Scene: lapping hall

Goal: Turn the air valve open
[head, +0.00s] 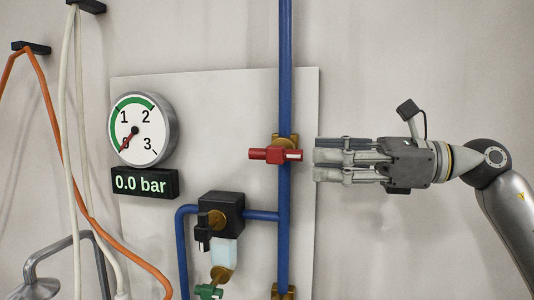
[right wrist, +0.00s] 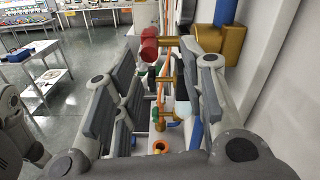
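The air valve has a brass body (head: 286,142) on the vertical blue pipe (head: 285,60). Its red handle (head: 268,155) lies level, crosswise to the pipe. The handle also shows beyond the fingers in the right wrist view (right wrist: 149,46). My right gripper (head: 318,159) is just right of the handle, pointing left, apart from it. Its fingers are spread with nothing between them in the right wrist view (right wrist: 160,88). The round gauge (head: 140,130) has its red needle near 0, and the display (head: 145,184) reads 0.0 bar. My left gripper is not seen.
A black regulator block (head: 221,212) with a clear bowl sits lower left of the valve. A green handle (head: 209,291) is below it. Orange (head: 62,160) and white hoses hang at the left. The backing panel (head: 215,90) is bare above the regulator.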

